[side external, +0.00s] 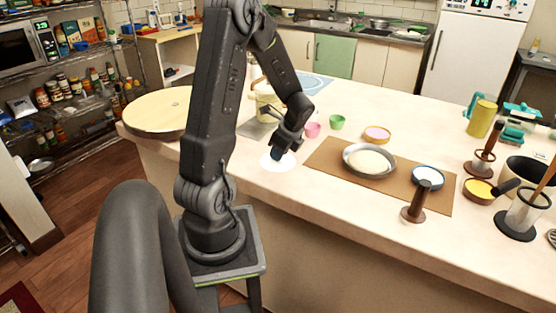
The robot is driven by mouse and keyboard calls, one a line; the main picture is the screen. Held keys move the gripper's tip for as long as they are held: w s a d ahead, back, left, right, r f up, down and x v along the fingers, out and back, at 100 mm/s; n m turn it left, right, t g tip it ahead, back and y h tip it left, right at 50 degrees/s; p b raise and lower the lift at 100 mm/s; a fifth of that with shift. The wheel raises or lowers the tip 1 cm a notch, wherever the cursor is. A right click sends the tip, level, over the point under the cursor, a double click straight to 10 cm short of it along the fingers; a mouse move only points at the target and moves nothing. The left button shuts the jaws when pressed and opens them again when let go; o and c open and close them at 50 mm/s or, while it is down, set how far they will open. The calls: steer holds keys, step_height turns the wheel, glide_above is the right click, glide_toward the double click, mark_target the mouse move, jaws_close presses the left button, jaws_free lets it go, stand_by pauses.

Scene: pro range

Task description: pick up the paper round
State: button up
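The paper round (268,161) is a flat white disc lying on the pale counter, left of the brown mat. My gripper (276,156) points down over the paper round and covers part of it. It is close to the paper, but I cannot tell whether it touches. The fingers are dark and small in this view, so I cannot see whether they are open or shut.
A brown mat (325,155) holds a round pan (347,161) with pale dough and a small blue-rimmed bowl (428,187). A pink cup (313,130) and a green cup (337,122) stand behind my gripper. A round wooden board (160,110) lies at left.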

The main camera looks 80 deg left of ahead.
jaws_close()
